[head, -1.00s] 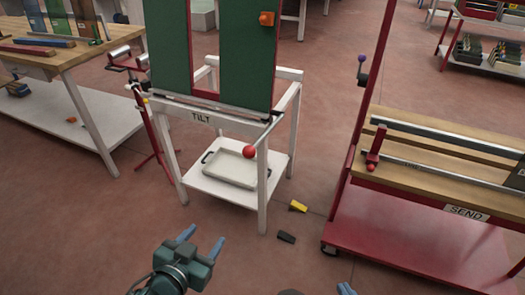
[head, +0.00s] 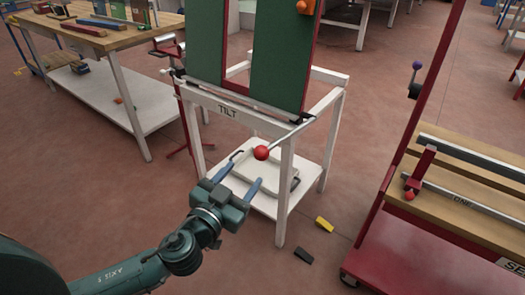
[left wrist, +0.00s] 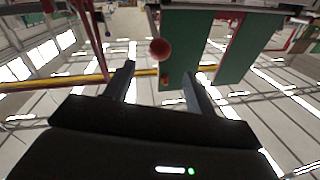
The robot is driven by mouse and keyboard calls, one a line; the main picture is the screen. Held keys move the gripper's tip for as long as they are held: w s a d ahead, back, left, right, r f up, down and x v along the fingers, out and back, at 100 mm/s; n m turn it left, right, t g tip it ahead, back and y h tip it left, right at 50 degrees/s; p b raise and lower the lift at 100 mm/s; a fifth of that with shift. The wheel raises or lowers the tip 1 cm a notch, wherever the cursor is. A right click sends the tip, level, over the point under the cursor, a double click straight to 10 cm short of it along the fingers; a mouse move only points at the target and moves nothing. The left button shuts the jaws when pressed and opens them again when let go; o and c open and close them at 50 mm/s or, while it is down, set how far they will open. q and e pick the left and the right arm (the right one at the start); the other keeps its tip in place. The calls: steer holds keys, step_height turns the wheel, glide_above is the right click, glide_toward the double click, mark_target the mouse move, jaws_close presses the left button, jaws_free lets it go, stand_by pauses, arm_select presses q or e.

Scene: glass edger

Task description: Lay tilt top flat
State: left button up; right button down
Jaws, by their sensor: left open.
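The tilt top (head: 282,62) is a green panel with a red-edged gap, standing steeply up on a white frame labelled TILT (head: 228,111). A red ball knob (head: 261,153) sits on the end of a thin metal bar at the frame's front right. My left gripper (head: 243,170) is open and empty, just in front of and below the knob. In the left wrist view, the knob (left wrist: 160,49) appears between and beyond the fingertips (left wrist: 160,72), apparently not gripped, and the green top (left wrist: 185,50) lies behind it. My right gripper is not in view.
A pale tray (head: 242,181) lies on the frame's lower shelf. A red cart (head: 430,250) stands to the right, with a tall red post. A yellow wedge (head: 324,224) and a black wedge (head: 304,256) lie on the floor. A wooden bench (head: 135,38) stands at left.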

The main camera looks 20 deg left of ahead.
mark_target(257, 158)
arm_select(q)
steer(key=w, duration=0.3)
steer(key=w+d, duration=0.1)
steer(key=w, duration=0.2)
steer(key=w+d+p, duration=0.1)
steer(key=w, duration=0.3)
steer(key=shift+c, duration=0.5)
steer(key=shift+s, duration=0.1)
jaws_close()
